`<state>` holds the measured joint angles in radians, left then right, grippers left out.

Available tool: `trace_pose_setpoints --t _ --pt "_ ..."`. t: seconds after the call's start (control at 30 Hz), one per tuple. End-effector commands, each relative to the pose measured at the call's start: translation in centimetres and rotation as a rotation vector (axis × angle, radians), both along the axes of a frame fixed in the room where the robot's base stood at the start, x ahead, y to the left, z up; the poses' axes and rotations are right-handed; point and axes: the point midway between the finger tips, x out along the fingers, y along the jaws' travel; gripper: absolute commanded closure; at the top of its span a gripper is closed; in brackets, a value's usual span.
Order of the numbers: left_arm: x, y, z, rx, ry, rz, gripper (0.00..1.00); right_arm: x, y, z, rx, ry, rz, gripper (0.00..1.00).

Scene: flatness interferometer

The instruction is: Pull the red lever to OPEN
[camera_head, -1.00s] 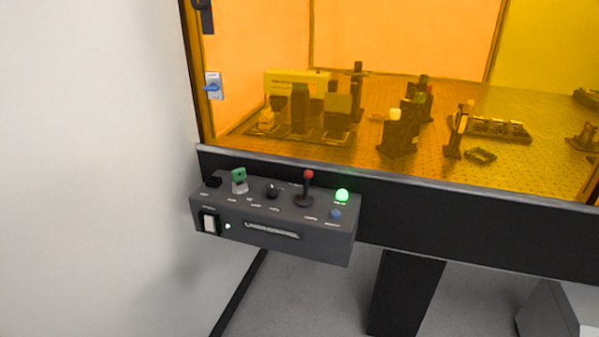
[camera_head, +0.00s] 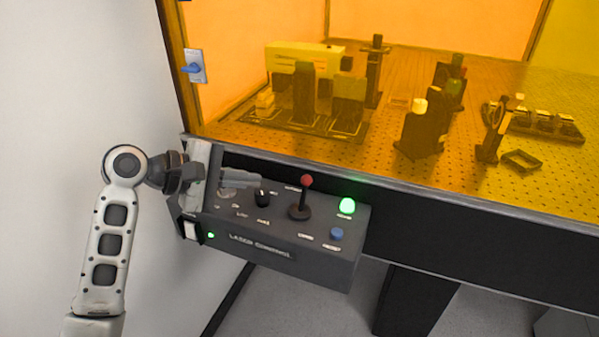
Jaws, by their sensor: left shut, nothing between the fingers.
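The red lever (camera_head: 306,184) stands on top of the grey laser control box (camera_head: 330,262), a red ball on a dark stem rising from a round base. It looks close to upright; the small labels by it are too blurred to read. My left gripper (camera_head: 252,180) is over the left part of the box, its fingers shut and pointing right toward the lever. The fingertips are apart from the lever, near the black knob (camera_head: 263,198). My right gripper is not in view.
A lit green lamp (camera_head: 347,206) and a blue button (camera_head: 336,234) sit right of the lever. An orange window (camera_head: 400,35) with optics behind it rises behind the box. A white wall (camera_head: 60,70) is at the left. The space above the lever is clear.

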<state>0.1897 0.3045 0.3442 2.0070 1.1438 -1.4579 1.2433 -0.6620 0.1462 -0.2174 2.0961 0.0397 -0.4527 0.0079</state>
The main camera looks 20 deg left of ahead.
Motion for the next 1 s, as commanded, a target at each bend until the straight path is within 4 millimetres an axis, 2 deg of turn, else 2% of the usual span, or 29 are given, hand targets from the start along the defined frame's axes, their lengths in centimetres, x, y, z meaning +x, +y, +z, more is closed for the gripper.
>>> trace_pose_setpoints --t 0.37,0.8,1.0 --pt "0.5 -0.6 -0.4 0.001 0.000 -0.002 1.00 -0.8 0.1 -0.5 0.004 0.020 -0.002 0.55" --pt "5.3 -5.2 -3.6 0.001 0.001 0.000 1.00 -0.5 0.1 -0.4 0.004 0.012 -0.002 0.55" --pt "6.4 -6.2 -4.3 0.003 0.000 0.000 1.00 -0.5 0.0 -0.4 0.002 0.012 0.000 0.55"
